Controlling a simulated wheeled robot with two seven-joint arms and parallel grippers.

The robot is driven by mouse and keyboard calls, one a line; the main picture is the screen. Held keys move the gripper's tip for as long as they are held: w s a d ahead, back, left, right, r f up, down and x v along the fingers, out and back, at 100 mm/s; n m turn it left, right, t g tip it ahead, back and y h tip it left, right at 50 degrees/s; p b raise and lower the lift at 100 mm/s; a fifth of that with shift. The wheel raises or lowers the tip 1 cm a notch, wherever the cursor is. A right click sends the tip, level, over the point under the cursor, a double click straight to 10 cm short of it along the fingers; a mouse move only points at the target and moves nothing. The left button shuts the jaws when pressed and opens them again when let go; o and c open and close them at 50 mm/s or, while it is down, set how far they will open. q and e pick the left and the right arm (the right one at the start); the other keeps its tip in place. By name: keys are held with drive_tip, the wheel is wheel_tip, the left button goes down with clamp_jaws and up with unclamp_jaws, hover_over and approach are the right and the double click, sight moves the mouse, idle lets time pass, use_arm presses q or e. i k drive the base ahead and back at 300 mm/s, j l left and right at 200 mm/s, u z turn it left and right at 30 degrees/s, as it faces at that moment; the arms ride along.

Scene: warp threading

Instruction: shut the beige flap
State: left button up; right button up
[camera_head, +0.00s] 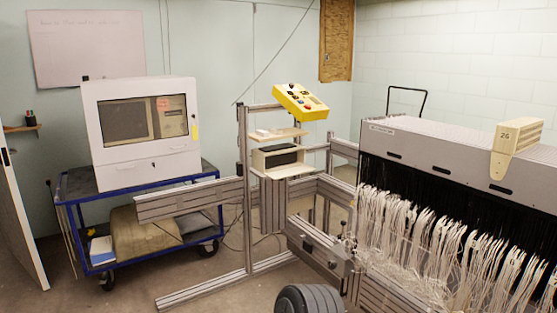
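A beige piece marked "26" (517,137) sits on top of the long grey housing at the right. It has a slatted end, and a narrow tongue hangs over the housing's front edge. It is the beige part that stands out most, but I cannot tell whether it is the flap or whether it is open or shut. Neither my left nor my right gripper is in view.
The grey housing (440,146) stands above many hanging white threads (430,245). A metal frame (247,200) holds a yellow control box (300,102). A blue cart (75,187) carries a white cabinet (110,165). A dark ribbed roller (309,300) is at the bottom edge.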

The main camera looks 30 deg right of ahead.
sight(280, 175)
drive_tip(key=i+l, duration=2.55)
drive_tip(key=j+u, duration=0.05)
drive_tip(key=j, duration=0.05)
